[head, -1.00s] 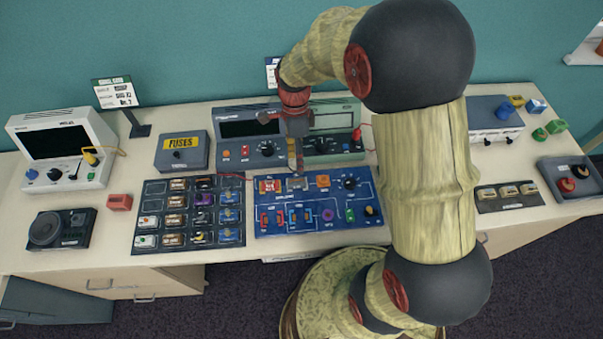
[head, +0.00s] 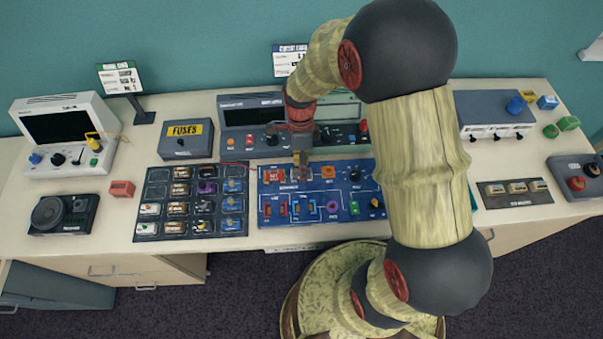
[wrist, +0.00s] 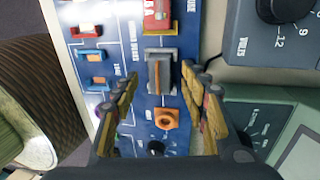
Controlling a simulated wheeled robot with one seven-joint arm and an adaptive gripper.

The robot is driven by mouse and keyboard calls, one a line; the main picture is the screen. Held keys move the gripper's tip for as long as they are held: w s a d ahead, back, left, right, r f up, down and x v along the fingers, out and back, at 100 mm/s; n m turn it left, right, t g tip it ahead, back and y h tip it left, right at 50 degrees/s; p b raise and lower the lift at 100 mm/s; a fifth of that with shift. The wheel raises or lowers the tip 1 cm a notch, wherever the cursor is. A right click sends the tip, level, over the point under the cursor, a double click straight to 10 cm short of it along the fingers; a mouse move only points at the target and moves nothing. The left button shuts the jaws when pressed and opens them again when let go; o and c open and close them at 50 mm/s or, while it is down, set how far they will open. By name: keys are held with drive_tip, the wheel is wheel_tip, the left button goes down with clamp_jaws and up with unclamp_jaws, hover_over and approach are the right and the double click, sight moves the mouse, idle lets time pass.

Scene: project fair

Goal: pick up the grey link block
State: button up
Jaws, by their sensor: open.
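The grey link block (wrist: 160,72) sits on the blue circuit board (wrist: 120,50), between a red block and an orange block in the wrist view. My gripper (wrist: 158,82) is open, one finger on each side of the block in that view, with nothing held. I cannot tell how far above the block the fingertips are. In the head view my gripper (head: 301,166) points down over the upper part of the blue board (head: 345,212) and largely hides the grey block.
The red block (head: 274,175) and orange block (head: 328,172) flank the spot closely. Bench instruments (head: 240,142) stand right behind the board. A dark tray of labelled parts (head: 150,190) lies to the left, and a red block (head: 122,189) sits beyond it.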

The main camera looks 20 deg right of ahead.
drive_tip(key=shift+c, duration=0.5)
clamp_jaws()
